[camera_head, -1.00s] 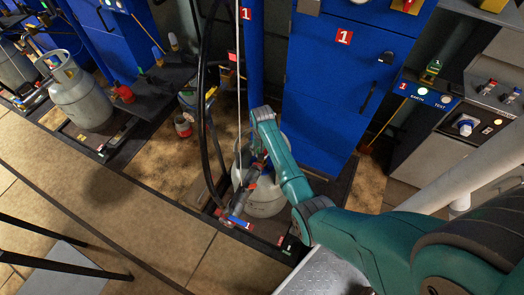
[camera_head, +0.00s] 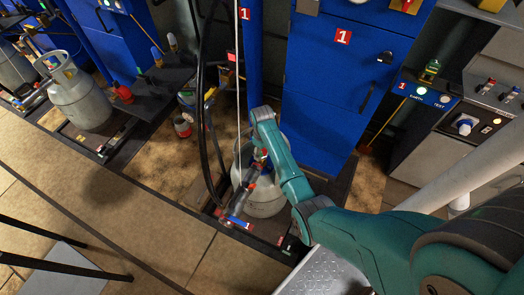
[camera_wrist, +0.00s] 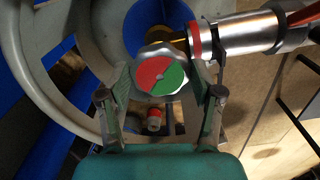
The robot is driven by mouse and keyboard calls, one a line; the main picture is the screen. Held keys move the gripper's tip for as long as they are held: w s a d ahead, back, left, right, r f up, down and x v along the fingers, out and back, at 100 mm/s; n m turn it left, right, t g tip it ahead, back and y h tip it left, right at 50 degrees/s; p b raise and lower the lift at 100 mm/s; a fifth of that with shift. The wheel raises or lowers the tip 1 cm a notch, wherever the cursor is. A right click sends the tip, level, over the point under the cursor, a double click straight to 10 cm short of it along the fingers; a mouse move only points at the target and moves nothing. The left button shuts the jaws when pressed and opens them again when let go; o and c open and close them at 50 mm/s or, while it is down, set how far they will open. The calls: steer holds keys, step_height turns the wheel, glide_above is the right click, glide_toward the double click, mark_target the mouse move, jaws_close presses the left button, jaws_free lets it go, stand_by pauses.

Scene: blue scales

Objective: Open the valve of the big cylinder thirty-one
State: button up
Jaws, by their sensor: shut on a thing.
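The big grey cylinder (camera_head: 264,204) stands upright on the scale under the blue cabinet marked 1, partly hidden behind my arm. In the wrist view its collar ring (camera_wrist: 30,75) curves around the left side. The valve knob (camera_wrist: 161,75) has a silver rim and a red and green face, and sits between my fingers. My gripper (camera_wrist: 162,88) is shut on this knob, one finger on each side. A metal filling connector (camera_wrist: 240,36) with a red ring joins the valve from the right. My gripper is hidden behind my arm in the head view. No number thirty-one is readable.
A second grey cylinder (camera_head: 80,100) stands on a scale at the left. A black hose (camera_head: 205,110) hangs beside the cylinder I hold. A blue handle (camera_head: 238,222) lies at its front.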

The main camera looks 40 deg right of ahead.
mark_target(262, 152)
steer(key=n, duration=0.3)
steer(key=shift+n, duration=0.3)
steer(key=shift+d+n, duration=0.1)
steer(key=shift+n, duration=1.7)
steer(key=o, duration=1.1)
steer(key=shift+o, duration=0.2)
step_height(262, 152, up, 12)
